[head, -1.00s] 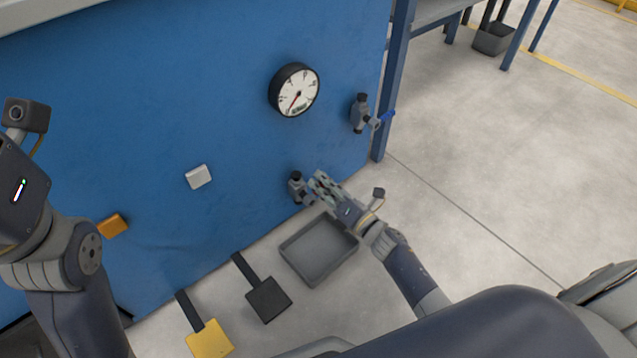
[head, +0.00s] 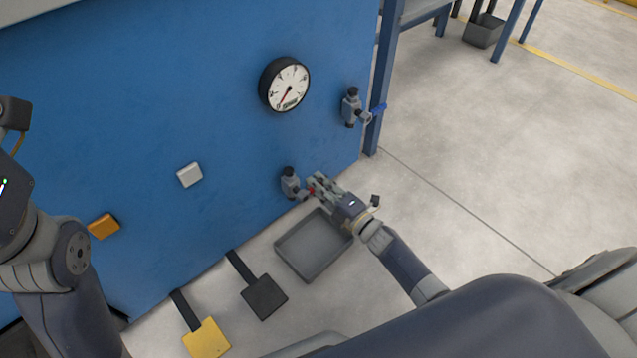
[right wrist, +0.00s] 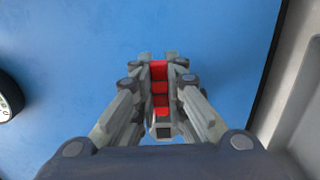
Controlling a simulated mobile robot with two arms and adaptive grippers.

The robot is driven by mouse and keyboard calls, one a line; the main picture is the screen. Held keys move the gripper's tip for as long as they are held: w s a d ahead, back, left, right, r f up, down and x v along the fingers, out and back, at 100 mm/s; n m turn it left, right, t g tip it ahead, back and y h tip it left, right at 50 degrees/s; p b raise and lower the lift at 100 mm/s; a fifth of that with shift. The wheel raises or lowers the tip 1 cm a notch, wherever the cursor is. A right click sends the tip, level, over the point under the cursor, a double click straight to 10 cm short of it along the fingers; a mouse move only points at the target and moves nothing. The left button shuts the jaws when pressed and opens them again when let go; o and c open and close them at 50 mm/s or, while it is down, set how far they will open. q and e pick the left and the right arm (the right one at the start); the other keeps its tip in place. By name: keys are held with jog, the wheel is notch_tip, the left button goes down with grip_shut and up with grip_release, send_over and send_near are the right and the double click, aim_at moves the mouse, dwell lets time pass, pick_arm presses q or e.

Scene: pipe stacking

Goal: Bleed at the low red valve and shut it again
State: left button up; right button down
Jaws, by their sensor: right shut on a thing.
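The low valve (head: 290,183) is a grey fitting on the blue panel (head: 230,120), above a grey tray. In the right wrist view the red handle (right wrist: 160,88) lies lengthwise between the fingers. My right gripper (head: 318,187) is shut on this handle; it also shows in the right wrist view (right wrist: 160,75). The round gauge (head: 285,85) has a white face and a red needle pointing down-left. My left arm is at the left edge; its fingers are out of frame.
The grey tray (head: 290,267) is on the floor below. A black pedal (head: 264,297) and a yellow pedal (head: 207,340) lie left of it. Open floor is at right.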

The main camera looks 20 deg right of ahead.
jog(key=shift+f, duration=0.1)
dwell(0.4)
jog(key=c, duration=1.6)
grip_release()
jog(key=shift+s, duration=0.1)
jog(key=v, duration=1.2)
